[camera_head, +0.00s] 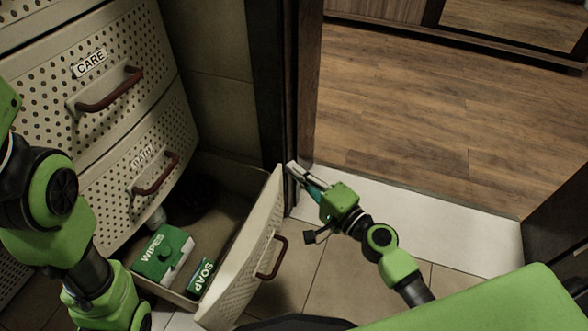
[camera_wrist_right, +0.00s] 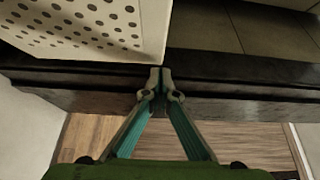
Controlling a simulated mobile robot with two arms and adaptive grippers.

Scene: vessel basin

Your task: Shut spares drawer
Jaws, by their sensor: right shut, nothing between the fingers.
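An open bottom drawer, its perforated cream front (camera_head: 245,262) pulled well out from the cabinet, stands at the lower middle of the head view. It has a dark red handle (camera_head: 271,257); its label does not show, so I cannot confirm it is the spares drawer. My right gripper (camera_head: 293,170) is shut and empty, beside the far top corner of the drawer front. In the right wrist view, the closed fingertips (camera_wrist_right: 160,76) are close to the corner of a perforated cream panel (camera_wrist_right: 95,25); contact is unclear. My left arm shows at left, but its gripper does not.
The drawer holds a green and white wipes pack (camera_head: 162,252) and a green soap box (camera_head: 200,278). Above are closed drawers, one labelled CARE (camera_head: 90,63). A dark door frame (camera_head: 303,90) stands just beyond my right gripper. Wooden floor (camera_head: 430,120) lies open past the doorway.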

